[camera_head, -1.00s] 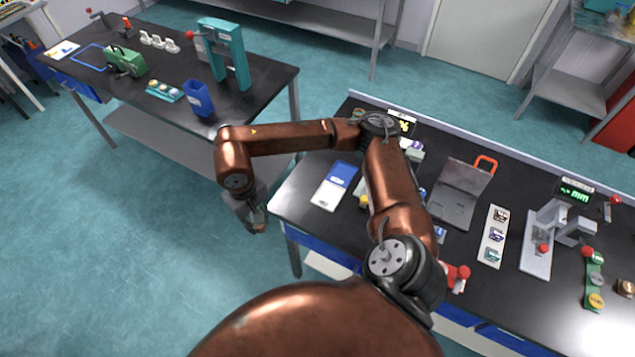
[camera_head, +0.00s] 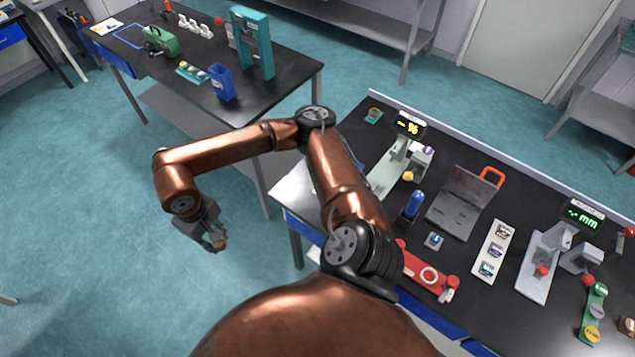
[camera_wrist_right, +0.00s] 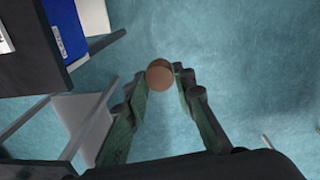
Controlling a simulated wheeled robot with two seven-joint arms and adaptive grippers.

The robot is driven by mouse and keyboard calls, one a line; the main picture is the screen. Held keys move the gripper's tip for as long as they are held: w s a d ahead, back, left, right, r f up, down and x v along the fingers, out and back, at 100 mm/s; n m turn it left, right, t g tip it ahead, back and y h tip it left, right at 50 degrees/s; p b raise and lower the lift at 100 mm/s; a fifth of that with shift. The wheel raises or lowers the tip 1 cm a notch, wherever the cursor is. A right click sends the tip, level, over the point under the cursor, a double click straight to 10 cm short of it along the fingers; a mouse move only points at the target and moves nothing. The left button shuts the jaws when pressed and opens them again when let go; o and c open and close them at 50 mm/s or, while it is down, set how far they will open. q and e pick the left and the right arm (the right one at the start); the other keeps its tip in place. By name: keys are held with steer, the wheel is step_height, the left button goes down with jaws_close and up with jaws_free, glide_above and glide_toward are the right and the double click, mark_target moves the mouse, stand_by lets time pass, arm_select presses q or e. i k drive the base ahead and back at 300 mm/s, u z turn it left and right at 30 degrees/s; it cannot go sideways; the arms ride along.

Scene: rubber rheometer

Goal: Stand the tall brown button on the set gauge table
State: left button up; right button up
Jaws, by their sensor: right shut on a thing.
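My right gripper (camera_head: 214,240) hangs over open floor, left of the near bench, shut on a brown button (camera_head: 220,245). In the right wrist view the button's round brown end (camera_wrist_right: 160,75) shows between the two fingertips (camera_wrist_right: 163,84); its length is hard to tell. A grey gauge (camera_head: 545,262) with a flat plate and red knobs stands on the near bench at the right, beside a green "mm" display (camera_head: 584,216); I take it for the set gauge. No button shows on its plate. My left gripper is out of view.
The near bench (camera_head: 480,310) also carries a red holder (camera_head: 430,279), a blue cylinder (camera_head: 413,204), a grey plate with an orange handle (camera_head: 465,200), a white sample strip (camera_head: 492,250) and a green strip (camera_head: 594,315). Another bench (camera_head: 290,82) stands behind at left.

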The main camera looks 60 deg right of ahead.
mark_target(374, 187)
steer(key=k, duration=0.25)
steer(key=z, duration=0.8)
